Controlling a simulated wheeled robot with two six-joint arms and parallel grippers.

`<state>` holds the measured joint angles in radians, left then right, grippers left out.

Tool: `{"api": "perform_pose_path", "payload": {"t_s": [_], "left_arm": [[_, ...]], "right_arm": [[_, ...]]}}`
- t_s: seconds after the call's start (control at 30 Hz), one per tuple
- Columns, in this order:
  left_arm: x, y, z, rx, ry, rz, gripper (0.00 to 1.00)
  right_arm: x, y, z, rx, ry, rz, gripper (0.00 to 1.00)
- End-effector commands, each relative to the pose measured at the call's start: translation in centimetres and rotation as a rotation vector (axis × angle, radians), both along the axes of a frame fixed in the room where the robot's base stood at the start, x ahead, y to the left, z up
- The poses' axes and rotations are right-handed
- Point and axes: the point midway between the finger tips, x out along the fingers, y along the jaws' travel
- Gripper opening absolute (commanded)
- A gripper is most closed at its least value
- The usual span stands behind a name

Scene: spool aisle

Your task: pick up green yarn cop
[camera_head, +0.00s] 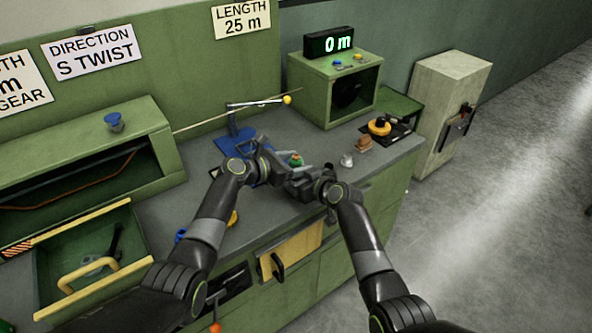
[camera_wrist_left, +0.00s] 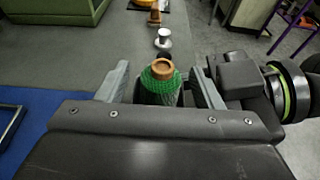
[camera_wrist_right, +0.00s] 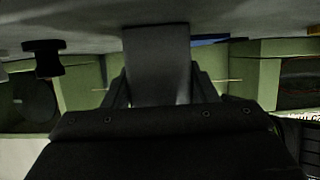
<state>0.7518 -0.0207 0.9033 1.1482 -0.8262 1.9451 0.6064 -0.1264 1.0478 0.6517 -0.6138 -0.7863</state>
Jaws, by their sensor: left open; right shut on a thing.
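The green yarn cop (camera_head: 296,160) has green windings and a brown top. In the left wrist view it stands upright (camera_wrist_left: 160,84) between the spread fingers of my left gripper (camera_wrist_left: 167,88), which is open around it. My right gripper (camera_head: 297,172) comes in from the right, close against my left one at the cop. In the right wrist view my right gripper (camera_wrist_right: 160,88) has a dark grey slab between its fingers. What it grips behind that slab is hidden, and I cannot tell whether it is the cop.
A white spool (camera_wrist_left: 163,39) and a brown spool (camera_head: 364,143) stand beyond the cop. A black tray (camera_head: 400,134) with a yellow spool is farther right. A blue stand (camera_head: 232,143) is at the back. An open drawer (camera_head: 130,225) juts out at the left.

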Motion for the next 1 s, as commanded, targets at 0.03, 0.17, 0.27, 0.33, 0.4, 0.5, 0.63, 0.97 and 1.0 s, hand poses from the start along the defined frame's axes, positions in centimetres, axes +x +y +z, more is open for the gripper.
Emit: {"api": "perform_pose_path", "payload": {"t_s": [0.03, 0.17, 0.27, 0.33, 0.4, 0.5, 0.63, 0.97, 1.0], "left_arm": [[0.1, -0.1, 0.0, 0.000, 0.000, 0.000, 0.60], [0.1, -0.1, 0.0, 0.001, -0.001, 0.000, 0.60], [0.1, -0.1, 0.0, 0.000, 0.000, 0.000, 0.60], [0.1, -0.1, 0.0, 0.000, 0.000, 0.000, 0.51], [0.1, -0.1, 0.0, 0.000, 0.000, 0.000, 0.42], [0.1, -0.1, 0.0, 0.000, 0.000, 0.000, 0.29], [0.1, -0.1, 0.0, 0.000, 0.000, 0.000, 0.12], [0.1, -0.1, 0.8, 0.000, -0.004, 0.000, 0.12], [0.1, -0.1, 1.3, 0.000, -0.005, 0.000, 0.12]], "right_arm": [[0.0, 0.0, 0.0, -0.001, 0.001, 0.000, 0.30], [0.0, 0.0, 0.0, -0.001, 0.001, 0.000, 0.30], [0.0, 0.0, 0.0, -0.001, 0.001, 0.000, 0.30], [0.0, 0.0, 0.0, -0.001, 0.001, 0.000, 0.30], [0.0, 0.0, 0.0, -0.001, 0.001, 0.000, 0.30], [0.0, 0.0, 0.0, -0.001, 0.001, 0.000, 0.30], [0.0, 0.0, 0.0, -0.001, 0.001, 0.000, 0.30], [0.0, 0.0, 0.0, -0.001, 0.001, 0.000, 0.30], [0.0, 0.0, 0.0, -0.001, 0.001, 0.000, 0.30]]}}
